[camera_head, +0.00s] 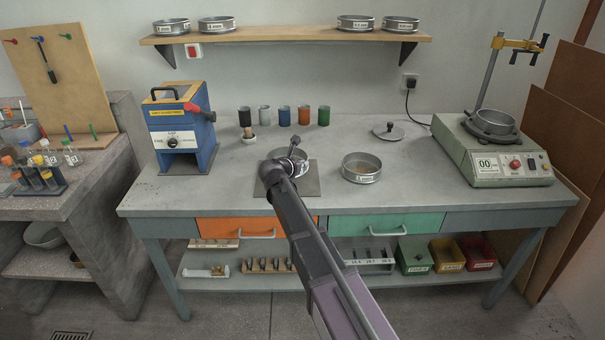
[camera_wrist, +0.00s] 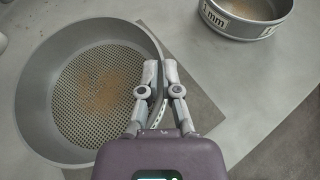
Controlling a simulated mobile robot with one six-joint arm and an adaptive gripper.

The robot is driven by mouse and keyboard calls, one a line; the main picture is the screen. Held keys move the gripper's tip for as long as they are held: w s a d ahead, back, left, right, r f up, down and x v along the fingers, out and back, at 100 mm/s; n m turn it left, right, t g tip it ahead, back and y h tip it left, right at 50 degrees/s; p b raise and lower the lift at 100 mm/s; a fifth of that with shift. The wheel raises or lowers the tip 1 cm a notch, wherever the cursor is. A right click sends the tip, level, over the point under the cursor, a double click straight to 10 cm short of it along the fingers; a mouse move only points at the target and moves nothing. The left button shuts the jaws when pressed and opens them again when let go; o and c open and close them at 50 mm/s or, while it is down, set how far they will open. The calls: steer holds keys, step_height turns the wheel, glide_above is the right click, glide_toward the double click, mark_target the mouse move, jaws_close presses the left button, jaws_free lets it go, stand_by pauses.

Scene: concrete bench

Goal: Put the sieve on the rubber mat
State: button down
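The sieve is a round grey metal pan with a perforated floor and some brown grains; it shows in the head view (camera_head: 302,164) and large in the wrist view (camera_wrist: 75,110). My gripper (camera_wrist: 160,72) is shut on its side wall, one finger on each side. The dark grey square rubber mat (camera_head: 311,184) lies on the bench under and in front of the sieve; it also shows in the wrist view (camera_wrist: 205,103). The sieve covers the mat's back part. I cannot tell whether the sieve touches the mat.
A second sieve (camera_head: 361,169), labelled 1 mm in the wrist view (camera_wrist: 245,18), stands right of the mat. Behind are several coloured cups (camera_head: 284,116) and a lid (camera_head: 388,131). The bench front is clear.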

steer(key=shift+w+f, duration=0.15)
steer(key=shift+w, duration=0.05)
stand_by(0.3)
steer(key=shift+f+b, duration=1.65)
steer(key=shift+b, duration=0.1)
steer(key=shift+f, duration=0.1)
steer(key=c, duration=0.8)
jaws_free()
steer(key=shift+s+a+r+p, duration=0.25)
steer(key=shift+s+r+p, duration=0.05)
steer(key=shift+s+r, duration=0.2)
steer(key=p+v, duration=0.4)
steer(key=v, duration=0.7)
steer(key=shift+w+f, duration=0.1)
